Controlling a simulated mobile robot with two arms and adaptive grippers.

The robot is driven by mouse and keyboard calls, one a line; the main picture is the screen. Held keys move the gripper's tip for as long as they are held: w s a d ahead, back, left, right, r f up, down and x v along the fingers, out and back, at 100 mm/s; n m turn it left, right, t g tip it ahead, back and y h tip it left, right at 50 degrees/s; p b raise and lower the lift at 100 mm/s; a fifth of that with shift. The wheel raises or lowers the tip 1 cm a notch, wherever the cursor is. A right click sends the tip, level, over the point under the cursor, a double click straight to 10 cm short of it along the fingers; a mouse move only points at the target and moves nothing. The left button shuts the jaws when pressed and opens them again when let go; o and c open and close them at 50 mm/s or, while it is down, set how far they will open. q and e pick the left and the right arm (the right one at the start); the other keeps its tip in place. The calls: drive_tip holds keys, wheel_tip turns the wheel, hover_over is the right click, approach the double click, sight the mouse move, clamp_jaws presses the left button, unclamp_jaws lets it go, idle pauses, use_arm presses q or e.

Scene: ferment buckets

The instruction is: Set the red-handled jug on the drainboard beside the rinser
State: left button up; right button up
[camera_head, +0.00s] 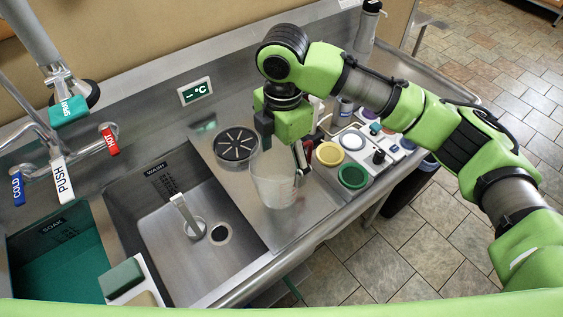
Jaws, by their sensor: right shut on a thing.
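A clear, pale jug (271,187) with faint marks on its side is upright over the drainboard (286,226), to the right of the round black rinser (236,145). My right gripper (283,148) is at its top, pointing down, and is shut on the jug. I cannot tell whether the jug's base touches the steel. My left gripper is not in view.
The wash sink (163,235) lies left of the drainboard, with a green sponge (121,277) at its front left. Round lids, yellow (330,154) and green (353,175), and small items crowd the right. Bare steel lies in front of the jug.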

sight(282, 167)
drive_tip(key=f+p, duration=0.1)
drive_tip(key=f, duration=0.1)
drive_tip(key=w+f+p, duration=0.1)
drive_tip(key=f, duration=0.1)
drive_tip(key=shift+w+a, duration=0.1)
drive_tip(key=shift+a, duration=0.05)
drive_tip(key=shift+f, duration=0.25)
drive_tip(key=o, duration=1.5)
drive_tip(key=shift+f, duration=0.15)
drive_tip(key=shift+c, duration=0.2)
wheel_tip(282, 167, up, 12)
drive_tip(key=b, duration=0.3)
drive_tip(key=shift+r, duration=0.2)
